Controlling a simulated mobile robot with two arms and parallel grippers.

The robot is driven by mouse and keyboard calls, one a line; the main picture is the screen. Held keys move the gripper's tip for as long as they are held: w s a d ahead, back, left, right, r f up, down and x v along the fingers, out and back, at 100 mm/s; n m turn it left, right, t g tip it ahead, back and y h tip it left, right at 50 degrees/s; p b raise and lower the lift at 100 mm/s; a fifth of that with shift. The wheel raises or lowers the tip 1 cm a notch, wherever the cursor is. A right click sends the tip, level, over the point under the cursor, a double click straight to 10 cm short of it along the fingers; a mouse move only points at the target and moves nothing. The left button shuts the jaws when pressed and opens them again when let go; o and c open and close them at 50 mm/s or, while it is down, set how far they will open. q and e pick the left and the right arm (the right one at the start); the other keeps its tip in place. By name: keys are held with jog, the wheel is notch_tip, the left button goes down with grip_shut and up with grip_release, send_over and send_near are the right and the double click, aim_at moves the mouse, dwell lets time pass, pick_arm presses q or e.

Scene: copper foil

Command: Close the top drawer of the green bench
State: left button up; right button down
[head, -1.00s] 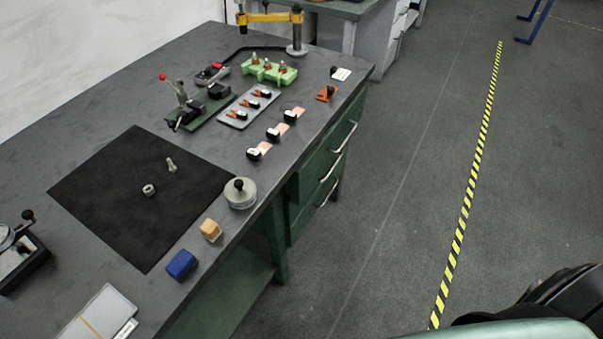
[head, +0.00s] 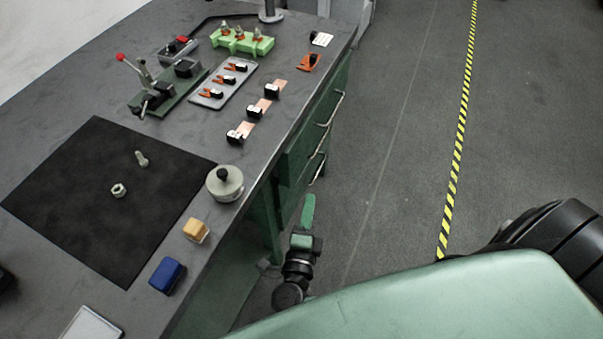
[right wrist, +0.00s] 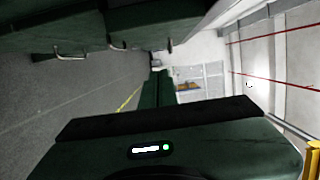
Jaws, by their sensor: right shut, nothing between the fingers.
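The green bench (head: 268,215) has a dark grey top and a stack of drawers under its far right part. The top drawer (head: 301,158) has a green front and a pale bar handle (head: 332,108); how far it stands out is hard to tell. My right gripper (head: 308,205) is shut and empty, low beside the bench, nearer to me than the drawers and apart from them. In the right wrist view, my gripper (right wrist: 158,88) points ahead, and green drawer fronts with handles (right wrist: 70,52) show at the upper left. My left gripper is not in view.
On the bench top stand a round grey weight (head: 225,184), a yellow block (head: 197,230), a blue block (head: 167,275) and a black mat (head: 80,215). The floor (head: 400,150) right of the bench is clear, with a yellow-black stripe (head: 459,150).

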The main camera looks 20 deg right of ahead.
aim_at(283, 171)
jog(key=w+d+p, duration=0.1)
jog(key=w+d, duration=0.2)
jog(key=w, duration=0.8)
jog(key=shift+d, duration=0.15)
jog(key=shift+w, duration=0.1)
jog(key=w+a+b, duration=0.2)
jog(key=w, duration=0.1)
jog(key=shift+w+a+f, duration=0.1)
jog(key=shift+a+f, duration=0.1)
jog(key=shift+a, duration=0.2)
jog(key=shift+w+a+r, duration=0.15)
jog(key=shift+r, duration=0.15)
